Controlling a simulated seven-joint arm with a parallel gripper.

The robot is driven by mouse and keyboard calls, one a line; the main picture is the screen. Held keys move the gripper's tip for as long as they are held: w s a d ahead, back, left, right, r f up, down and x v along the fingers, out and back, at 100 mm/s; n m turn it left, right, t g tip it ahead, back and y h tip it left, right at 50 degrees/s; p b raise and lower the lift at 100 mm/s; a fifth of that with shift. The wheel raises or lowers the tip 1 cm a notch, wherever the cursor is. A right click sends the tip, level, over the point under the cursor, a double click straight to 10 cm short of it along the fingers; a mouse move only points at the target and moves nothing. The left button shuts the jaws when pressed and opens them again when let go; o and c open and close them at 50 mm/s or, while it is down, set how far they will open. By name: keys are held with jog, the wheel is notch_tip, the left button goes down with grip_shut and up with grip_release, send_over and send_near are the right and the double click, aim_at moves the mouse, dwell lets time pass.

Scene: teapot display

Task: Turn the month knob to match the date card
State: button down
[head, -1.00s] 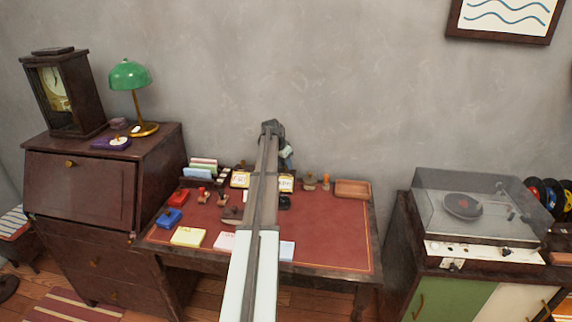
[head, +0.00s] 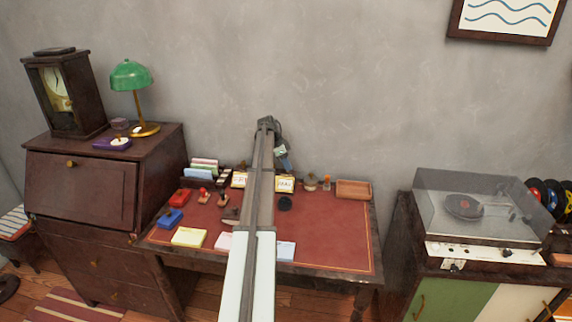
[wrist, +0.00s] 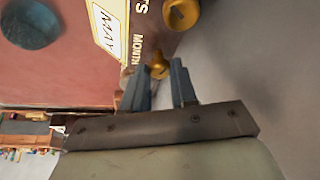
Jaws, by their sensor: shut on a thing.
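In the wrist view, a dark brown perpetual calendar shows a window reading MAY (wrist: 108,28) with the word MONTH beside it. A brass month knob (wrist: 158,66) sits at the fingertips of my gripper (wrist: 162,78), which is shut on it. A second brass knob (wrist: 181,14) is farther along the calendar. In the head view, my gripper (head: 284,163) is at the back of the desk, and the calendar's right window (head: 285,184) shows beside my arm. My arm hides the calendar's middle. I cannot pick out the date card.
The red-topped desk (head: 330,225) holds a yellow pad (head: 188,237), a blue box (head: 169,218), a red box (head: 180,197), a wooden tray (head: 353,189) and a dark round object (head: 285,203). A grey wall stands close behind. The desk's right front is clear.

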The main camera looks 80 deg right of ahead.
dwell(0.3)
jog(key=c, duration=0.9)
grip_release()
jog(key=shift+r, duration=0.1)
jog(key=v, duration=1.3)
jog(key=shift+r, duration=0.3)
jog(key=shift+w, duration=0.15)
